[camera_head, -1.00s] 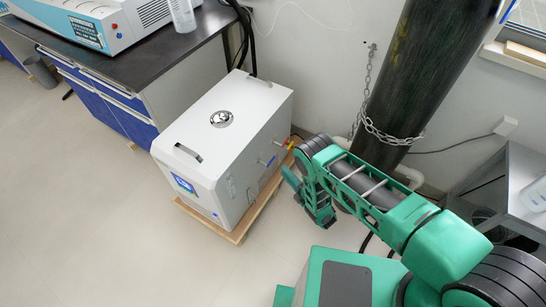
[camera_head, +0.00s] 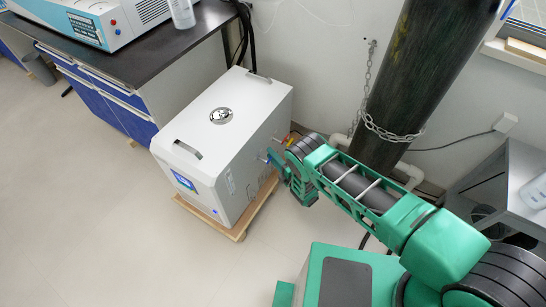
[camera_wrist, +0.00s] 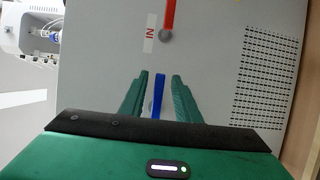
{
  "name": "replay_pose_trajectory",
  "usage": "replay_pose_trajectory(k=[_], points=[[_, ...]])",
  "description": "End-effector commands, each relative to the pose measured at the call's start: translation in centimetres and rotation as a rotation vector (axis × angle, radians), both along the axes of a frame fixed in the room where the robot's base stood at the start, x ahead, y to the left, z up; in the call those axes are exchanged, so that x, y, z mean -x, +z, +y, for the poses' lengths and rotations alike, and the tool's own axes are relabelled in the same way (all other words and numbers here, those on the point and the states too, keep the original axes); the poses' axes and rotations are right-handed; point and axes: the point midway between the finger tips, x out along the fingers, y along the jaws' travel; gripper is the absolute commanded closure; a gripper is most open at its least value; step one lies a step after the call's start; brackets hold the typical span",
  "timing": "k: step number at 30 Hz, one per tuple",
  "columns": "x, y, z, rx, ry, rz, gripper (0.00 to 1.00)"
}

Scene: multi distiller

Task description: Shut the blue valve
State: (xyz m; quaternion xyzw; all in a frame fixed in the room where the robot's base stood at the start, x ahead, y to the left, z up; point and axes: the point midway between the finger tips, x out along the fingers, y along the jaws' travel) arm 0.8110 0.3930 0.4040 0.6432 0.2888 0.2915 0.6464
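The blue valve (camera_wrist: 158,97) shows in the wrist view as a narrow blue handle on the grey side panel of the white machine (camera_head: 222,120). My gripper (camera_wrist: 160,80) is open, with one green finger on each side of the blue handle. Gaps show between the handle and both fingers. The lower end of the handle is hidden behind the gripper body. In the head view my gripper (camera_head: 272,158) is at the machine's right side and covers most of the valve area.
A red valve handle (camera_wrist: 169,18) sits above the blue one in the wrist view, beside an "IN" label (camera_wrist: 150,33). A vent grille (camera_wrist: 268,75) is to the right. A chained dark gas cylinder (camera_head: 410,80) stands behind my arm.

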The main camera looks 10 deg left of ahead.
Motion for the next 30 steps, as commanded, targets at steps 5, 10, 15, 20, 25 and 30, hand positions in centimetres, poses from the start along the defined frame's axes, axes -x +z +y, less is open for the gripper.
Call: replay_pose_trajectory(k=[5, 10, 15, 20, 25, 30], points=[[0.0, 0.0, 0.0, 0.0, 0.0, 0.0, 1.0], [0.0, 0.0, 0.0, 0.0, -0.001, 0.001, 1.0], [0.0, -0.2, 0.0, -0.007, -0.001, 0.026, 1.0], [0.0, -0.4, 0.0, -0.029, 0.0, 0.089, 1.0], [0.1, -1.0, -0.1, -0.067, -0.001, 0.207, 1.0], [0.3, -1.6, -0.1, -0.118, -0.002, 0.355, 1.0]])
